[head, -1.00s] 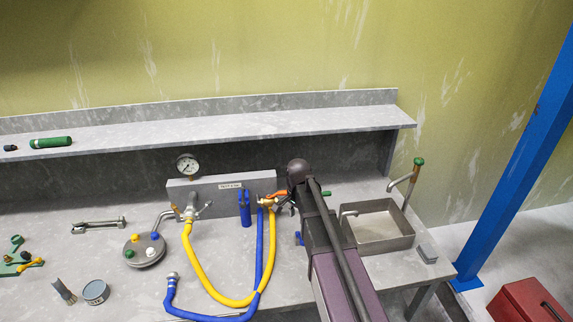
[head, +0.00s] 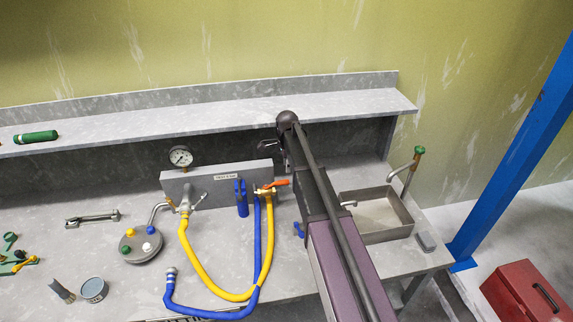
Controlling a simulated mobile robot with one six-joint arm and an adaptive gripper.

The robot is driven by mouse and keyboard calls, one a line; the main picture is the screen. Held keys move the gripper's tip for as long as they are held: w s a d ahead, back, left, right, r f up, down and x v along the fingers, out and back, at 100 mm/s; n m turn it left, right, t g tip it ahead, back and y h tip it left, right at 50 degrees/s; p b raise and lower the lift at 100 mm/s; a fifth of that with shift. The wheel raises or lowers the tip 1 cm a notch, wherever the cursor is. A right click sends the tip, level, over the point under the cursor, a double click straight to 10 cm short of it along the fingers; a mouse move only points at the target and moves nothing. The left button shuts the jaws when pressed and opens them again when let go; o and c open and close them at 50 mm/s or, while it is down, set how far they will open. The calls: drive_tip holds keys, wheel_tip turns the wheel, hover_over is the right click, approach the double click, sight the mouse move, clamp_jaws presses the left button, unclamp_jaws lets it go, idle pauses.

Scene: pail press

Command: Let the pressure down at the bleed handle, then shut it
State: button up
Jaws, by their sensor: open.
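An orange handle (head: 275,184) sits on a brass valve (head: 262,192) at the right end of a grey block (head: 230,180); it points right, slightly raised. I cannot tell if it is the bleed handle or if its valve is open. A round pressure gauge (head: 181,156) stands above the block's left end; its reading is too small to tell. A second fitting with a small grey lever (head: 201,198) is at the block's left. My gripper (head: 266,149) is open and empty, above and behind the orange handle, apart from it, and partly hidden by my arm.
A yellow hose (head: 205,278) and a blue hose (head: 215,313) loop over the bench front. A round lid with coloured caps (head: 140,246) lies left. A blue clip-like part (head: 241,198) stands by the block. A sink (head: 376,215) is right, a shelf (head: 200,118) behind.

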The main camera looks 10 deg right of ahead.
sight(278, 184)
drive_tip(key=shift+a+f, duration=0.1)
drive_tip(key=shift+a+f+b, duration=0.1)
drive_tip(key=shift+f+b, duration=0.55)
drive_tip(key=shift+b, duration=0.05)
wheel_tip(278, 184, down, 6)
drive_tip(key=b, duration=0.6)
drive_tip(key=shift+f, duration=0.25)
drive_tip(key=c, duration=0.6)
drive_tip(key=shift+c, duration=0.2)
